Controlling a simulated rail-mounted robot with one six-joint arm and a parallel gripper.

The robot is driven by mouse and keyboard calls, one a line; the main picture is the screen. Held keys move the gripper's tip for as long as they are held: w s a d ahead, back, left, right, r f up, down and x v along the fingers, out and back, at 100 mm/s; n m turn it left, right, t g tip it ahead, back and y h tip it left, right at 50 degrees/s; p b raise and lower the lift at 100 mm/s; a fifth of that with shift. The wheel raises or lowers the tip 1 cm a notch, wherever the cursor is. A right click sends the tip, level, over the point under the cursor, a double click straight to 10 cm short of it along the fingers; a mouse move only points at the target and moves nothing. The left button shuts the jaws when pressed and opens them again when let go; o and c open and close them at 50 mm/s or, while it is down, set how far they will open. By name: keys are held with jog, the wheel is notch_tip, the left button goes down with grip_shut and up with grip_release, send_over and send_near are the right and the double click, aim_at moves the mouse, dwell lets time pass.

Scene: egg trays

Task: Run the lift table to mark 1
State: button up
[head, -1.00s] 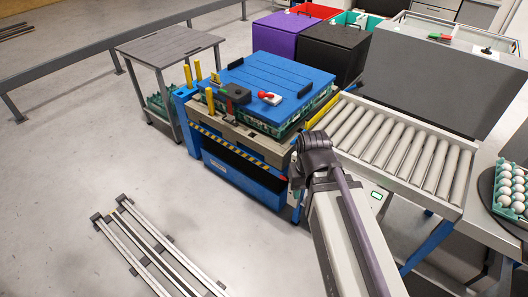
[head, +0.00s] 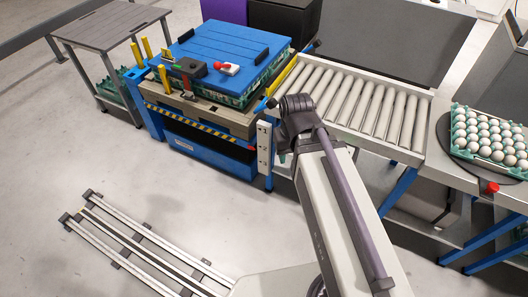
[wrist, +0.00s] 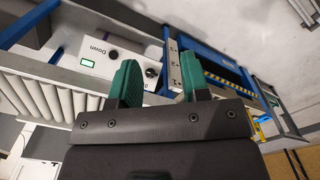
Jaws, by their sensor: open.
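The blue lift table (head: 215,158) with a yellow-black striped edge stands left of the roller conveyor in the head view. It bears a pallet stack topped by a blue lid (head: 222,50). A white control panel (wrist: 112,62) in the wrist view has a lit green button (wrist: 88,63), the word Down and a black knob (wrist: 152,72). My open, empty gripper (wrist: 158,62) has its green fingers in front of this panel; contact cannot be told.
The roller conveyor (head: 340,90) runs right from the lift table. A green egg tray (head: 458,135) with white eggs sits on a round dark plate at right. A grey side table (head: 105,25) stands left. Floor rails (head: 130,240) lie in front; open floor surrounds them.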

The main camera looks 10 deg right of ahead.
grip_shut()
dwell(1.6)
